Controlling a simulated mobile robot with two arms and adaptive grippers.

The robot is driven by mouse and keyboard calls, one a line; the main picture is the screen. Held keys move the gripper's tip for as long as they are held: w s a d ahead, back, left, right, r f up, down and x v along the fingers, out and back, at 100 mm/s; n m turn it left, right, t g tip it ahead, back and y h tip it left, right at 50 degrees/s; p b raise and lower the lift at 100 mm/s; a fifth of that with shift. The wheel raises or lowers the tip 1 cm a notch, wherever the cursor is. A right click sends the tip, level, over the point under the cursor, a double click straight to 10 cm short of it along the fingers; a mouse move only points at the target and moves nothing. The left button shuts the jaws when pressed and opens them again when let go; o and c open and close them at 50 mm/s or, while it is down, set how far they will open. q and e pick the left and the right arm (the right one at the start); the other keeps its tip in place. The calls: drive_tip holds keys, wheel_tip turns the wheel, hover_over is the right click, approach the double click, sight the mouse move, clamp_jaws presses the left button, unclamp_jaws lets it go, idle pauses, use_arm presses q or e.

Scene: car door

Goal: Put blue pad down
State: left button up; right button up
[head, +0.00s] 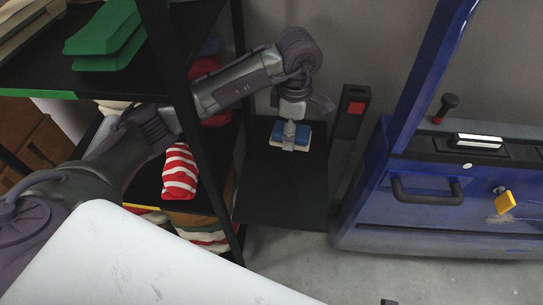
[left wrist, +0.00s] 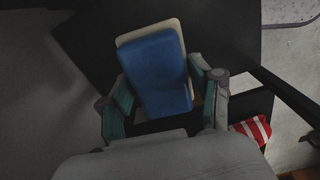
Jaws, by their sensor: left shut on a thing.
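The blue pad (head: 291,133) is a blue block with a pale cream layer on one face. In the head view it is at the black platform (head: 285,185), near its back edge. My left gripper (head: 289,137) reaches down from above and is shut on the pad. In the left wrist view the blue pad (left wrist: 158,72) sits between the two fingers of the left gripper (left wrist: 165,100). I cannot tell whether the pad touches the platform. My right gripper is not in view.
A black shelf (head: 95,80) with green pads (head: 104,35) and a red-striped cloth (head: 180,172) stands on the left. A blue car door (head: 430,190) with a yellow key-like piece (head: 504,203) stands on the right. A black post (head: 350,115) with a red button rises beside the platform.

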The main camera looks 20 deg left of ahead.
use_arm(q)
drive_tip(key=shift+a+f+n, duration=0.1)
drive_tip(key=shift+a+n, duration=0.05)
drive_tip(key=shift+n, duration=0.35)
hover_over(287, 163)
wheel_tip(287, 163, down, 5)
drive_tip(key=shift+s+f+b, duration=0.1)
drive_tip(key=shift+f+b, duration=0.1)
drive_tip(key=shift+b, duration=0.15)
wheel_tip(287, 163, down, 4)
drive_tip(key=shift+f+b, duration=0.2)
drive_tip(key=shift+b, duration=0.1)
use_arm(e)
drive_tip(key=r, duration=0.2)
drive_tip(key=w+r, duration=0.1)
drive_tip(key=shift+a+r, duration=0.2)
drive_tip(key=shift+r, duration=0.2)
use_arm(q)
drive_tip(key=shift+f, duration=0.15)
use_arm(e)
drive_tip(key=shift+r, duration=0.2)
use_arm(q)
drive_tip(key=o, duration=1)
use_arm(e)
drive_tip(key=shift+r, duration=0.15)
